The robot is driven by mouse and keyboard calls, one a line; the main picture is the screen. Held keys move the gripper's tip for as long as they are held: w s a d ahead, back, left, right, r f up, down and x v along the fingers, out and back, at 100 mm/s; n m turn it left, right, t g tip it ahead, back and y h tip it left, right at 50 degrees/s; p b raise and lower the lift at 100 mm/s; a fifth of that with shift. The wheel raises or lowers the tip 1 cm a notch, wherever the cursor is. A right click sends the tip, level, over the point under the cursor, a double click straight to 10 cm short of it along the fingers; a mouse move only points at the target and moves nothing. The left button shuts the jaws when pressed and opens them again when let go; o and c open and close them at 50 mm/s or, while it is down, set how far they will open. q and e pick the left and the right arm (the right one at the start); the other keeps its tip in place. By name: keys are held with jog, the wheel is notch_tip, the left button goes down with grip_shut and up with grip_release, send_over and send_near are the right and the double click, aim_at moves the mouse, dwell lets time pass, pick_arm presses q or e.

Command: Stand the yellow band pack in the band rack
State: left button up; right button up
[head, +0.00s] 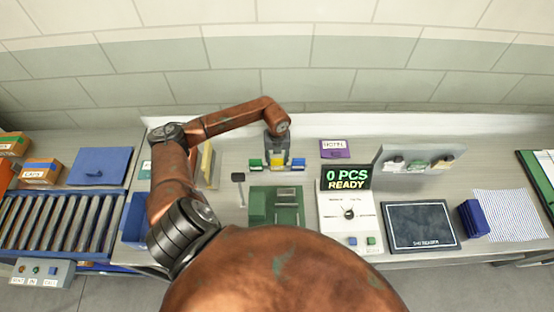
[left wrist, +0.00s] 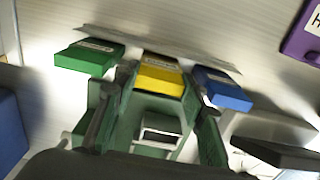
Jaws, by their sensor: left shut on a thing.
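The yellow band pack (left wrist: 160,78) is between the fingers of my left gripper (left wrist: 152,100), which is shut on it. In the head view my left gripper (head: 277,152) points down over the back of the bench, and the yellow pack (head: 277,162) shows below it. A green pack (left wrist: 90,56) is to its left and a blue pack (left wrist: 221,90) to its right, both with pale labels. A pale strip runs behind the three packs. I cannot tell for sure which part is the band rack, or whether the yellow pack touches it. My right gripper is not in view.
A green fixture (head: 276,206) stands in front of the packs. A purple pack (head: 335,149) lies to the right, behind the display (head: 346,178). A yellowish upright object (head: 207,160) is beside my left arm. A roller conveyor (head: 60,222) is at far left.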

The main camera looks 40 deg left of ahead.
pick_arm(q)
jog(key=o, duration=1.3)
jog(key=shift+o, duration=0.2)
jog(key=shift+r, duration=0.15)
notch_tip(320, 180, up, 12)
jog(key=b, duration=0.2)
jog(key=shift+b, duration=0.4)
